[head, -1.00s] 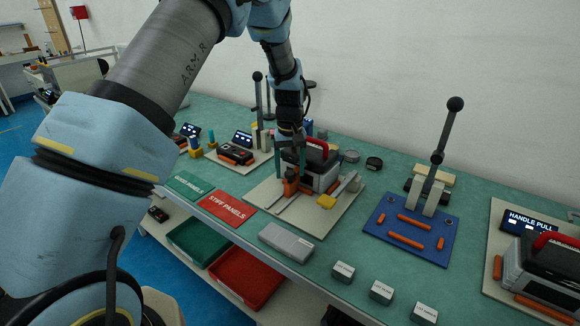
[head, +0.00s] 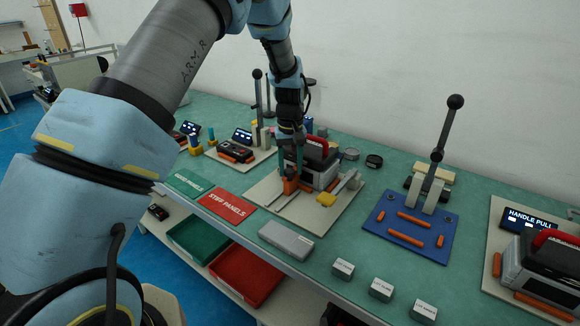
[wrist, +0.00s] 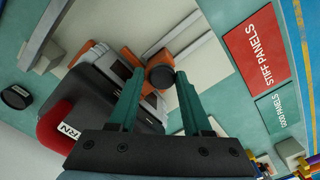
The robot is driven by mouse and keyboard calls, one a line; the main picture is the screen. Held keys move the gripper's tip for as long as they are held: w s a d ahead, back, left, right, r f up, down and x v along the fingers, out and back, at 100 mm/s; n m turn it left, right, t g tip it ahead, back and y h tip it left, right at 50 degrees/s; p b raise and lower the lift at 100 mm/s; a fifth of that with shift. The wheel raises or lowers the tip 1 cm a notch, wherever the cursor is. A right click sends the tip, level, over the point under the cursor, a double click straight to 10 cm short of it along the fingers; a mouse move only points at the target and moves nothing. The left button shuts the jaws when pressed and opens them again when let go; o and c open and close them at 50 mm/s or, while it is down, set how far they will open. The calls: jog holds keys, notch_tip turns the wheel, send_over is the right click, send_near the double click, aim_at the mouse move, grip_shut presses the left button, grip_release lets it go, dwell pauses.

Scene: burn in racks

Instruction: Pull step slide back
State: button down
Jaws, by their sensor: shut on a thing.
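The step slide shows as an orange block (head: 290,187) on a pale base plate (head: 326,222) with metal rails, at the front of a grey and black unit (head: 326,174). In the wrist view the orange slide (wrist: 181,39) carries a round black knob (wrist: 160,77). My gripper (head: 291,176) reaches down from above at the slide. In the wrist view its two teal fingers (wrist: 160,78) are shut on the black knob, one on each side. In the head view the fingers hide the knob and part of the slide.
A red STIFF PANELS mat (head: 228,205) and a green mat (head: 187,184) lie to the left. A grey block (head: 286,241) lies in front. A yellow block (head: 326,200) sits on the plate. A blue lever fixture (head: 410,226) stands to the right.

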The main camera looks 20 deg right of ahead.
jog(key=shift+w+a+r, duration=0.1)
jog(key=shift+w+a, duration=0.05)
jog(key=shift+w, duration=0.15)
dwell(0.5)
